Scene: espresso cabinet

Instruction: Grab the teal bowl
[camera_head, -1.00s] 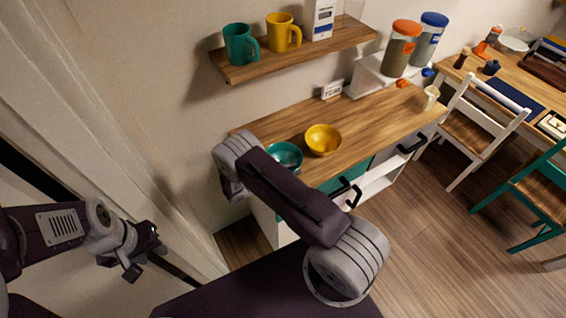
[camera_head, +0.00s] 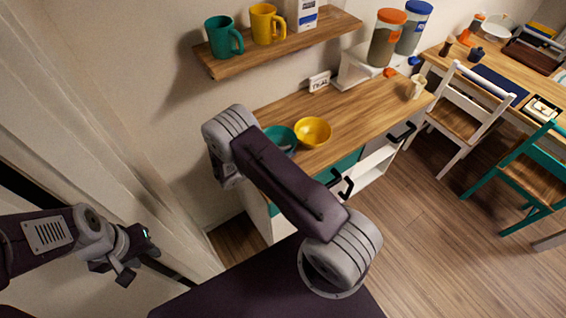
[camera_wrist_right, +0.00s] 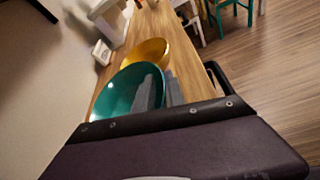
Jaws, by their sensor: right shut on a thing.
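The teal bowl (camera_head: 281,136) is at the left end of the wooden cabinet top, partly hidden behind my right arm. In the right wrist view the teal bowl (camera_wrist_right: 117,97) is large and close, slightly tilted. My right gripper (camera_wrist_right: 157,93) is shut on its near right rim, one grey finger showing inside the bowl. In the head view that gripper is hidden behind my arm. My left gripper (camera_head: 137,262) is at the lower left, away from the bowl, beside the pale wall panel; its finger gap is unclear.
A yellow bowl (camera_head: 313,132) stands just beside the teal bowl. A shelf (camera_head: 290,47) above holds a teal mug (camera_head: 223,38) and a yellow mug (camera_head: 266,24). A small sign (camera_head: 319,82) and a cup (camera_head: 416,87) stand on the cabinet top (camera_head: 365,105), with bare wood between them.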

